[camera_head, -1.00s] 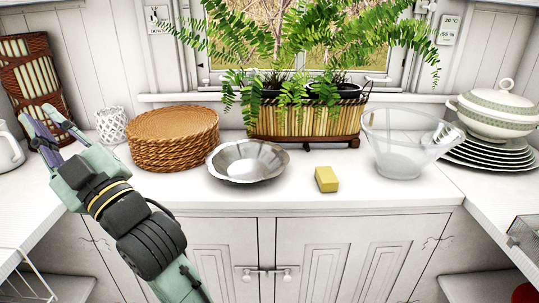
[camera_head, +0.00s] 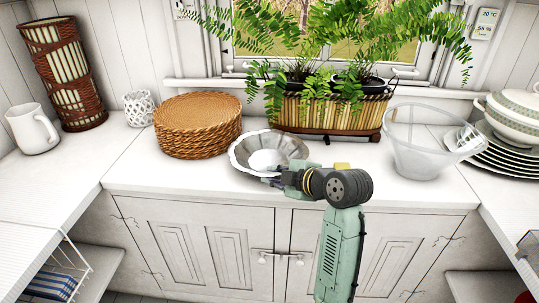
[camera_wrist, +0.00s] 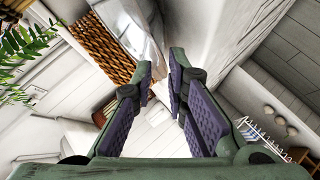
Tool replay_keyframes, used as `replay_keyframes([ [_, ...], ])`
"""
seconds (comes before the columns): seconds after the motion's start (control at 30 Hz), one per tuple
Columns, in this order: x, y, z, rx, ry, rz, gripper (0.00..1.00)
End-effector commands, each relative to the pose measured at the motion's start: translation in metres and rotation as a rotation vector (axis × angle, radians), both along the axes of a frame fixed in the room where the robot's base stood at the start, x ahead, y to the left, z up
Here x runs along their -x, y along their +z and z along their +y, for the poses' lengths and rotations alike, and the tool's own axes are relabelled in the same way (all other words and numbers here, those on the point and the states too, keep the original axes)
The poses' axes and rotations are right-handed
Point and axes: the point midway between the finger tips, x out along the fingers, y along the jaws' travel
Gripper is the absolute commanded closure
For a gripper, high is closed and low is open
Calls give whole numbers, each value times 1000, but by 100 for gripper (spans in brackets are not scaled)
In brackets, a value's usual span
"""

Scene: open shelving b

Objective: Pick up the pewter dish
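The pewter dish (camera_head: 240,155), a shallow silver bowl with a wavy rim, sits on the white counter. My gripper (camera_head: 270,181) is at its front right rim in the head view, reaching in from the right. In the wrist view my gripper (camera_wrist: 162,68) has its two purple-padded fingers apart with a gap between the tips. Part of the dish (camera_wrist: 122,25) shows just beyond the fingertips, toward the upper left. My gripper and wrist hide part of the dish's front right side. I cannot tell whether the fingers touch the rim.
A stack of woven mats (camera_head: 198,128) stands close left of the dish. A planter basket (camera_head: 325,115) with ferns is behind. A yellow sponge (camera_head: 342,166) is partly hidden behind my wrist. A clear bowl (camera_head: 415,150) stands right. The counter's front edge is just below the dish.

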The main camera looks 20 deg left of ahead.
Motion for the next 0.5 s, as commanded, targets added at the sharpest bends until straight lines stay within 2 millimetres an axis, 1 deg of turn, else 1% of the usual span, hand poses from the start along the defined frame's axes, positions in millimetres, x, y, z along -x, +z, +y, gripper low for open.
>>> replay_keyframes([
  [0.17, -6, -6, 15, 0, 2, 5, 86],
  [0.3, -16, -17, 32, 0, 0, 4, 86],
  [0.4, -20, -22, 40, -1, 0, 2, 86],
  [0.5, -22, -25, 42, 0, -2, 0, 86],
])
